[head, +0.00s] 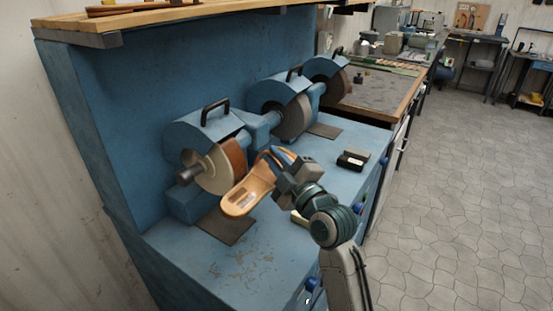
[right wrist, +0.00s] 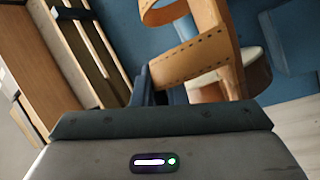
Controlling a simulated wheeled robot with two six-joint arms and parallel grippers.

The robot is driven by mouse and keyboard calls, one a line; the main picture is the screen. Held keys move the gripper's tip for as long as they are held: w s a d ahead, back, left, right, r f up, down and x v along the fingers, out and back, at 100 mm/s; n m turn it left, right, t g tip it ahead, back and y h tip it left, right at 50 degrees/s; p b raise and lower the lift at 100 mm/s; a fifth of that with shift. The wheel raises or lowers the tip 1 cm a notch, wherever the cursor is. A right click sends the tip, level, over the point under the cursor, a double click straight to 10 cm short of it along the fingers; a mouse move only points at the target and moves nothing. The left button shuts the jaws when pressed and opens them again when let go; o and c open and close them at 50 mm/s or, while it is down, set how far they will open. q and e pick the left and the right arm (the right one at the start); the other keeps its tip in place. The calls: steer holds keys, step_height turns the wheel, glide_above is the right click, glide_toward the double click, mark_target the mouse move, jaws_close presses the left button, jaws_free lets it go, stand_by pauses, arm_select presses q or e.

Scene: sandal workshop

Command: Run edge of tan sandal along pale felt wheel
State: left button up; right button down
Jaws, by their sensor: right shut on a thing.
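The tan sandal (head: 247,195) is held by its strap end in my right gripper (head: 281,160), which is shut on it. Its sole tilts, with the other end pointing down and left. In the right wrist view, the sandal's tan punched straps (right wrist: 190,62) show beyond the gripper body; the fingertips are mostly hidden. My left gripper is not in view.
Two more wheels (head: 292,118) with blue hoods stand behind the nearest one. A dark pad (head: 225,226) lies below the near wheel. A small black-and-white box (head: 353,159) sits on the blue bench (head: 215,270) to the right. The bench's front left is clear.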

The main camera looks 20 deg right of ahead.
steer(key=shift+s+a, duration=0.1)
steer(key=shift+s, duration=0.05)
stand_by(0.6)
steer(key=shift+s+a, duration=0.35)
steer(key=shift+s, duration=0.2)
steer(key=shift+a, duration=0.1)
stand_by(0.6)
steer(key=shift+a, duration=0.15)
stand_by(0.8)
steer(key=shift+s+a+b, duration=0.3)
steer(key=shift+s+b, duration=0.1)
steer(key=shift+s, duration=0.05)
steer(key=shift+s+a, duration=0.1)
steer(key=shift+s, duration=0.1)
steer(key=shift+s+r, duration=0.1)
